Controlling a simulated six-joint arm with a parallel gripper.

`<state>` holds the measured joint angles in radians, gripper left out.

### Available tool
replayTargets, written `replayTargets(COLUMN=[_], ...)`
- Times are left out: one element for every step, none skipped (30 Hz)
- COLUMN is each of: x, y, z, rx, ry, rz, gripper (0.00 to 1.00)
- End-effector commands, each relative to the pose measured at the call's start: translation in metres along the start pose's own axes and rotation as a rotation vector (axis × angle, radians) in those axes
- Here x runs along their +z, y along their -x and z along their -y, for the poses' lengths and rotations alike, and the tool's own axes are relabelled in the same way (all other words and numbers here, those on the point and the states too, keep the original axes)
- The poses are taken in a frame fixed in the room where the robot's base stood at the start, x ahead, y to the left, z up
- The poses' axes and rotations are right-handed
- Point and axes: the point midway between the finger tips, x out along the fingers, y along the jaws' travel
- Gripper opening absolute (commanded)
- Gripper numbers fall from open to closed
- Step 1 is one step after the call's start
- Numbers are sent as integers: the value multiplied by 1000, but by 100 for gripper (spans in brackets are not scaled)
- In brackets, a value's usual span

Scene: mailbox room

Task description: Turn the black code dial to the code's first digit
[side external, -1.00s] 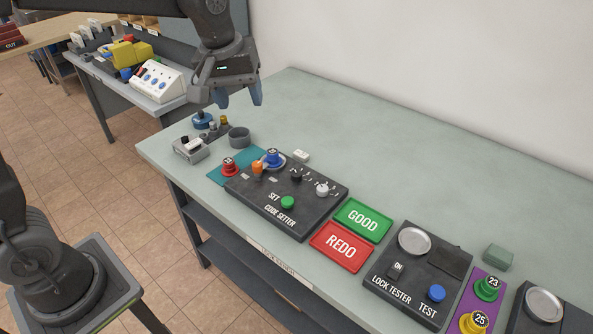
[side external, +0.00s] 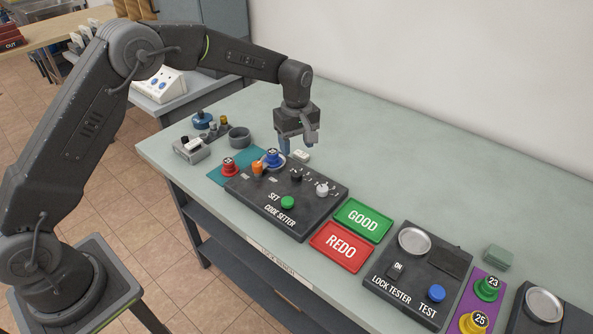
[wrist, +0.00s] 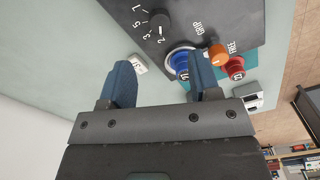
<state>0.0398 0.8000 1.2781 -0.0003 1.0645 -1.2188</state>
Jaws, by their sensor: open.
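The black code dial (side external: 296,175) is on the dark code setter box (side external: 250,204). In the wrist view the dial (wrist: 159,19) shows near the top, with white digits around part of it; its pointer is too small to read. A small white tag (side external: 301,155) lies on the table behind the box. In the wrist view the tag (wrist: 138,64) carries dark marks that I cannot read surely. My gripper (side external: 299,143) is open and empty, above the back edge of the box near the tag. Its blue fingers (wrist: 160,70) are apart and touch nothing visible.
A blue knob (side external: 273,157) and an orange lever (side external: 257,167) stand at the box's left, with a white knob (side external: 322,189) and green button (side external: 288,202) also on it. A red knob (side external: 229,167) stands on a teal mat.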

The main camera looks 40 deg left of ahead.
Motion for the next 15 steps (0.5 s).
replayTargets(x=[0, 0, 0, 0, 0, 0, 0, 0, 0, 0, 0, 0, 0, 0, 0], y=[-13, -19, -27, -34, -40, -48, -53, -59, -65, -70, -74, -78, -82, -85, -88], z=[1, 1, 1, 1, 1, 1, 1, 1, 1, 1, 1, 0, 0, 0, 0], rx=[-5, -4, -4, -3, -4, -3, -3, -4, -2, -2, -3, -1, 0, -1, -1], ry=[0, 0, -1, -1, -1, -1, -1, -1, -1, -1, -1, -1, -1, -1, -1], rz=[2, 2, 2, 2, 2, 1, 2, 2, 1, 1, 2, 1, 1, 1, 1], gripper=[57, 57, 57, 57, 57, 57, 57, 57, 57, 57, 57, 57, 57, 57, 57])
